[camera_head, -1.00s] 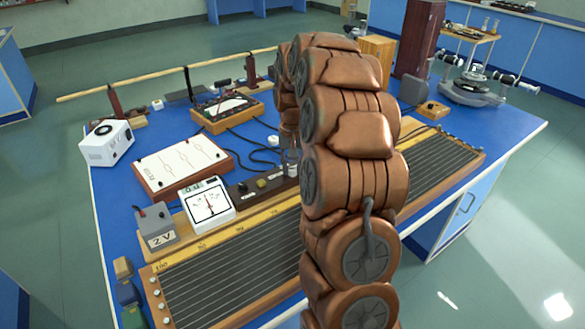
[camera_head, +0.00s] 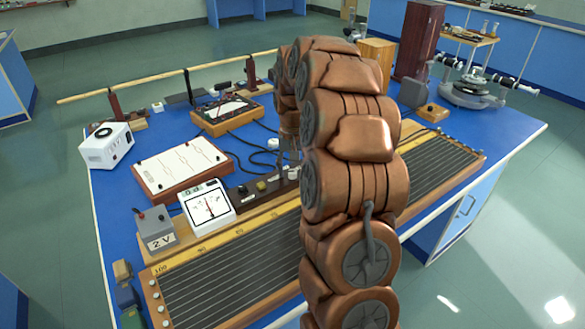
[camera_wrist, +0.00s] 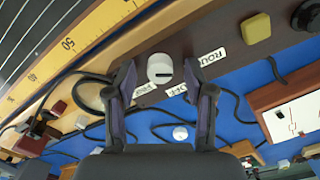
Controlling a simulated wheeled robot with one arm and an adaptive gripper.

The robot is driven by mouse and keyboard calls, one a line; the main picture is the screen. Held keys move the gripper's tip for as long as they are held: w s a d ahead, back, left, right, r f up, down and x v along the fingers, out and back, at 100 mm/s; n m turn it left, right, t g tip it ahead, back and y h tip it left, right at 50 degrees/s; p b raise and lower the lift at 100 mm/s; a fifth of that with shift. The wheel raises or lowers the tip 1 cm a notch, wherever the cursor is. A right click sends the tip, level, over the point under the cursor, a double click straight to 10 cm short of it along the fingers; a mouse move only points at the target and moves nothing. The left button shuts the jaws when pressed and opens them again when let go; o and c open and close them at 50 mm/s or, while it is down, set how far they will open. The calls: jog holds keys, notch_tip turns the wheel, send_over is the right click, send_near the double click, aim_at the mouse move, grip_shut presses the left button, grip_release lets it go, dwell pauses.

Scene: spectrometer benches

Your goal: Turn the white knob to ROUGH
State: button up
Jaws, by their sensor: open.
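The white knob (camera_wrist: 160,68) sits on a dark strip (camera_wrist: 215,38) in the wrist view, with a short dark mark on its face. A ROUGH label (camera_wrist: 212,57) lies to its right. An OFF label (camera_wrist: 178,90) and a partly covered third label (camera_wrist: 145,90) lie below it. In the head view my arm's end is over the dark strip (camera_head: 240,196), and the knob cannot be made out there.
A yellow knob (camera_wrist: 256,28) and a black knob (camera_wrist: 305,15) stand farther along the strip. The slide-wire board (camera_head: 235,265) lies in front of it. A white meter (camera_head: 207,207) and a 2 V box (camera_head: 155,230) stand to the left. Dark cables run close by.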

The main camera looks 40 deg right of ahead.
aim_at(293, 171)
notch_tip(293, 171, up, 12)
dwell(0.6)
dwell(0.5)
jog(key=s+a+n+g+p, duration=0.1)
jog(key=s+a+n+p, duration=0.2)
jog(key=s+a, duration=1.9)
jog(key=shift+a+n, duration=0.3)
jog(key=shift+n, duration=0.8)
jog(key=shift+n+g, duration=0.4)
jog(key=shift+n, duration=0.2)
jog(key=s+a+f, duration=0.1)
jog(key=s, duration=0.2)
jog(key=s+f, duration=0.1)
jog(key=s, duration=0.3)
jog(key=s+a+f+p, duration=0.1)
jog(key=s, duration=0.3)
jog(key=shift+a+f, duration=0.3)
jog(key=shift+f, duration=0.1)
jog(key=shift+c, duration=0.2)
